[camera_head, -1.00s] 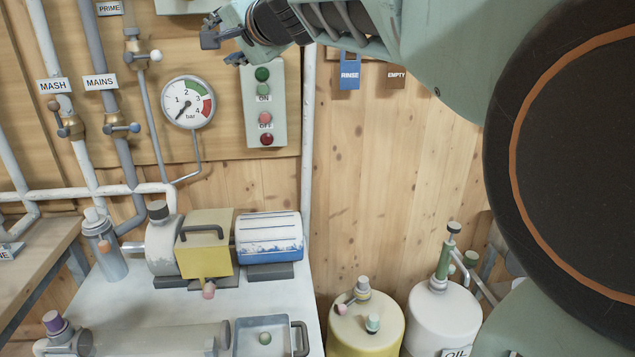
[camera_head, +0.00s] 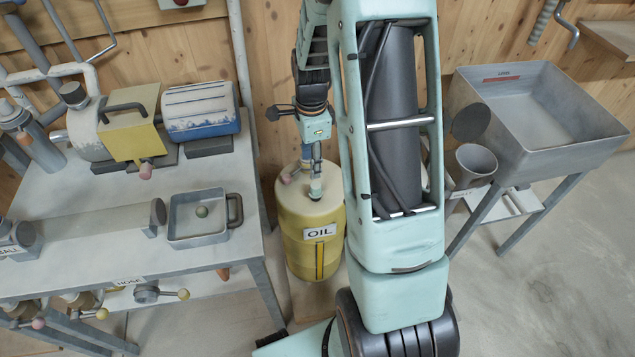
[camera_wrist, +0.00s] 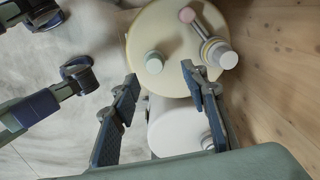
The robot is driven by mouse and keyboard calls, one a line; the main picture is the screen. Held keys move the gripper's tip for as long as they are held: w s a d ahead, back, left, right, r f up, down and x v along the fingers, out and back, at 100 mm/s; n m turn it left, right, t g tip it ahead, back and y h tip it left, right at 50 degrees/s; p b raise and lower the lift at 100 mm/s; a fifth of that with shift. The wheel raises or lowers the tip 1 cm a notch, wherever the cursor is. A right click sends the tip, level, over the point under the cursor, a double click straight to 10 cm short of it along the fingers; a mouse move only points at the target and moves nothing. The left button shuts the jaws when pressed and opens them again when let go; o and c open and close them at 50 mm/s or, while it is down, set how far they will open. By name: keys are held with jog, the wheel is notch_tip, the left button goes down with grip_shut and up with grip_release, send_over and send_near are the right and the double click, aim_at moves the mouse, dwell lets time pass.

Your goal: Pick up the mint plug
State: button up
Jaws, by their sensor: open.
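The mint plug (camera_head: 316,187) sits on top of the yellow oil drum (camera_head: 318,238), near the front of its lid. It also shows in the wrist view as a pale green cap (camera_wrist: 154,62) on the drum's cream lid (camera_wrist: 160,20). My gripper (camera_head: 316,156) hangs above the drum, pointing down. In the wrist view my gripper (camera_wrist: 159,72) is open and empty, with one finger on each side of the plug in the picture. Whether the fingertips are level with the plug or above it I cannot tell.
A pink-tipped valve and a capped fitting (camera_wrist: 217,48) stand on the same lid beside the plug. A white drum (camera_wrist: 180,128) stands close by. The bench with a grey tray (camera_head: 202,240) is left of the drum. A sink (camera_head: 540,110) is at right.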

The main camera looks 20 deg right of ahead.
aim_at(316, 185)
jog(key=shift+s+d+f+g, duration=0.15)
jog(key=shift+s+d+f, duration=0.05)
jog(key=shift+s+f, duration=0.3)
jog(key=shift+s+d+f+g, duration=0.2)
jog(key=shift+s+f, duration=0.2)
jog(key=shift+f, duration=0.15)
notch_tip(316, 185, down, 4)
jog(key=shift+r+b, duration=0.1)
jog(key=shift+b, duration=0.25)
jog(key=shift+w+f+b, duration=0.1)
jog(key=shift+w+f, duration=0.05)
jog(key=shift+f, duration=0.9)
jog(key=shift+w+f+b, duration=0.15)
jog(key=shift+w+f, duration=0.05)
jog(key=shift+f, duration=0.8)
jog(key=shift+w+f+b, duration=0.1)
jog(key=shift+w+f, duration=0.05)
jog(key=shift+f, duration=0.9)
jog(key=c, duration=1.1)
jog(key=shift+o, duration=0.2)
jog(key=shift+r, duration=0.15)
